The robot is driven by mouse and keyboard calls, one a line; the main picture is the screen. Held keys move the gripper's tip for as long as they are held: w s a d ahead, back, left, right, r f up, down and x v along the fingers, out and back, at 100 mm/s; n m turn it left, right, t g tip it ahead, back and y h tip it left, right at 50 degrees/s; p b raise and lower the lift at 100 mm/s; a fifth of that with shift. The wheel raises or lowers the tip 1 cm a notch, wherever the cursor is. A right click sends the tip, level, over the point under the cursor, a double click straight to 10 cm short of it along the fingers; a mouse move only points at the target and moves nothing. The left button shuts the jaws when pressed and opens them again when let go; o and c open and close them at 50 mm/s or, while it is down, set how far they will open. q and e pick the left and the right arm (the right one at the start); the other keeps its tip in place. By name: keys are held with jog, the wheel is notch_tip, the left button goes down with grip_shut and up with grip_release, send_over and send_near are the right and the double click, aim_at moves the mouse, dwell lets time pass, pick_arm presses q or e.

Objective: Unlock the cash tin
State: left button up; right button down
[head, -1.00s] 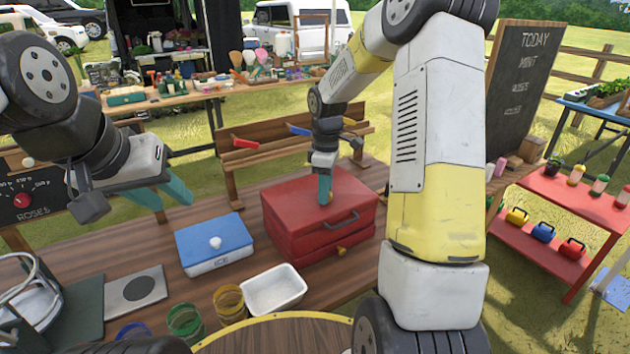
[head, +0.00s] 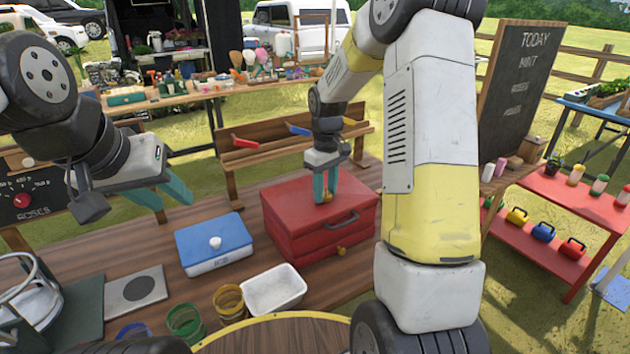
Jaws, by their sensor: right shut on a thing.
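The red cash tin (head: 290,228) stands closed on the wooden table, with a dark handle (head: 341,220) and a small brass-coloured piece (head: 341,250) on its front. My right gripper (head: 325,199) points down onto the tin's lid. Its teal fingers are shut on a small part (head: 327,197) at the top of the lid. The fingers mostly hide that part, so I cannot tell whether it is a key or a knob. My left gripper (head: 172,201) is open and empty, in the air to the left of the tin, above the table.
A white tray (head: 273,290), a yellow cup (head: 229,301) and a green cup (head: 185,322) stand in front. A wooden rack (head: 265,158) with coloured pieces is behind the tin. Bare table lies between.

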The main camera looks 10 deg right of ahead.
aim_at(325, 193)
jog(key=m, duration=0.5)
jog(key=shift+m, duration=0.3)
jog(key=m, duration=0.5)
jog(key=shift+m, duration=0.4)
jog(key=c, duration=0.9)
grip_release()
notch_tip(325, 193, up, 7)
jog(key=shift+f, duration=0.1)
jog(key=shift+r, duration=0.55)
